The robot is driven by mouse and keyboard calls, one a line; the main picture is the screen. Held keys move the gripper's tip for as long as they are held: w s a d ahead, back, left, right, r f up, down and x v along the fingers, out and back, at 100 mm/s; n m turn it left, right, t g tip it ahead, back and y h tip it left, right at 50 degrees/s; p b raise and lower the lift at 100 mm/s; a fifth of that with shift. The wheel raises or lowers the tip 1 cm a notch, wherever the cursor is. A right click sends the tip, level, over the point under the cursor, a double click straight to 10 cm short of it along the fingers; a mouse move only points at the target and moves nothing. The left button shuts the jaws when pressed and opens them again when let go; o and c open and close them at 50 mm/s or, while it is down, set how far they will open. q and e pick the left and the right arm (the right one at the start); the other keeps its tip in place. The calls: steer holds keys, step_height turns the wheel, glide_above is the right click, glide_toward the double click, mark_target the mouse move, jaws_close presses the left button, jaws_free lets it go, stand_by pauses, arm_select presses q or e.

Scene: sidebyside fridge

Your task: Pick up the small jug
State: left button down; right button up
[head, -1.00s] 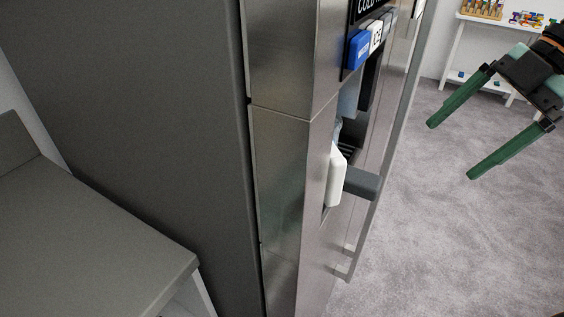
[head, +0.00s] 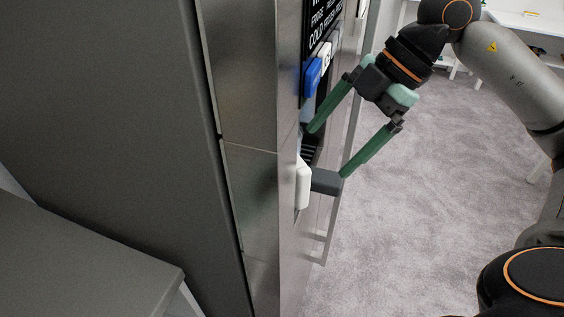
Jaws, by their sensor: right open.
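A small white rounded piece (head: 303,184) sticks out at the front of the fridge's dispenser recess, with a dark grey block (head: 326,182) beside it. They may be part of the small jug, but its full shape is hidden by the fridge's edge and I cannot tell for sure. My right gripper (head: 328,151) is open and empty, with two green fingers spread and pointing down-left at the recess. One fingertip is near the recess opening, the other just above the grey block in the picture; I cannot tell if it touches. My left gripper is out of view.
The tall grey fridge (head: 110,110) fills the left and middle. Blue and white dispenser buttons (head: 313,75) and a long vertical door handle (head: 352,135) are close to the gripper. A grey surface (head: 80,265) stands lower left. The carpet (head: 420,200) at right is open.

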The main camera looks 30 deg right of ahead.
mark_target(299, 162)
steer(key=shift+w+a, duration=0.25)
steer(key=shift+a, duration=0.25)
steer(key=shift+w+a, duration=0.25)
steer(key=shift+a, duration=0.25)
steer(key=x, duration=0.5)
steer(key=shift+w+a+p, duration=0.15)
steer(key=shift+a+p, duration=0.15)
steer(key=shift+r, duration=0.1)
jaws_close()
